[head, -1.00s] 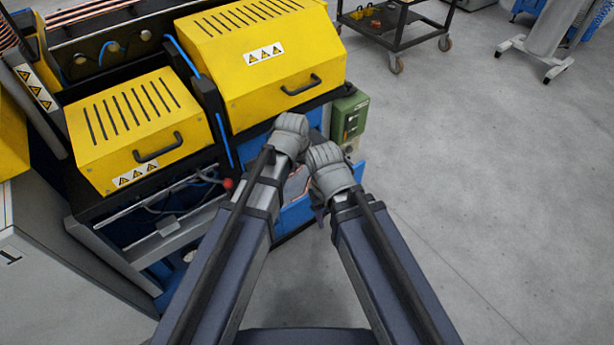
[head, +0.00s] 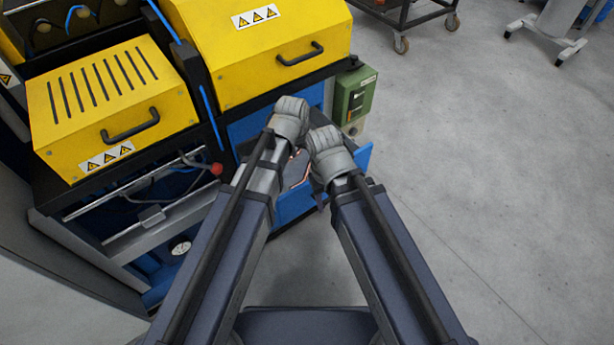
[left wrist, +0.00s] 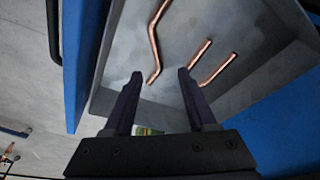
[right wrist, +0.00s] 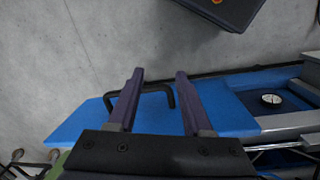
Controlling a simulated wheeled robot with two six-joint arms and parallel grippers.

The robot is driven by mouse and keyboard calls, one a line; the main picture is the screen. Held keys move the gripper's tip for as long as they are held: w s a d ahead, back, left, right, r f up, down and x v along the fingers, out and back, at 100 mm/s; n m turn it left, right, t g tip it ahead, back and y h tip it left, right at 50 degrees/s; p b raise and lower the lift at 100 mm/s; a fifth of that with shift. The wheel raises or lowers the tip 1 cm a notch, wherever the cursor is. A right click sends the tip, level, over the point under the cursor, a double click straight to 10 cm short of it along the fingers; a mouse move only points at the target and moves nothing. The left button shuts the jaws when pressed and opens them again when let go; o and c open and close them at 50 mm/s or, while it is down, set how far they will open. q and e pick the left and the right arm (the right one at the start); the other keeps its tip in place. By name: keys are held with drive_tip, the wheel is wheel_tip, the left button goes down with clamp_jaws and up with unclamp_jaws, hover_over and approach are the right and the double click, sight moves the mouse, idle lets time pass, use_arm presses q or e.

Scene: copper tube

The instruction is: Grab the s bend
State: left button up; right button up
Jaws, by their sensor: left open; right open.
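In the left wrist view several copper tubes lie in a grey tray (left wrist: 262,88). The one with the kinked, S-like shape (left wrist: 153,40) runs from the top edge down to between my left fingertips. My left gripper (left wrist: 160,75) is open around its lower end in that picture; I cannot tell how far above it. Two shorter copper pieces (left wrist: 200,52) (left wrist: 218,70) lie to the right. My right gripper (right wrist: 159,73) is open and empty, facing a blue panel with a black handle (right wrist: 160,90).
The blue drawer (head: 295,203) stands out below the machine's yellow covers (head: 258,50). A green box (head: 353,97) is mounted just right of the wrists. A dark cart (head: 405,15) stands farther back.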

sight(307, 171)
use_arm(q)
drive_tip(key=shift+f, duration=0.35)
drive_tip(key=shift+b+x, duration=1.25)
drive_tip(key=shift+b, duration=0.05)
drive_tip(key=f+b, duration=0.4)
drive_tip(key=shift+d+f, duration=0.2)
drive_tip(key=shift+d, duration=0.15)
drive_tip(key=shift+w+f+b, duration=0.25)
drive_tip(key=shift+f+b, duration=0.2)
drive_tip(key=shift+b, duration=0.2)
drive_tip(key=shift+r, duration=0.1)
drive_tip(key=shift+c, duration=0.4)
clamp_jaws()
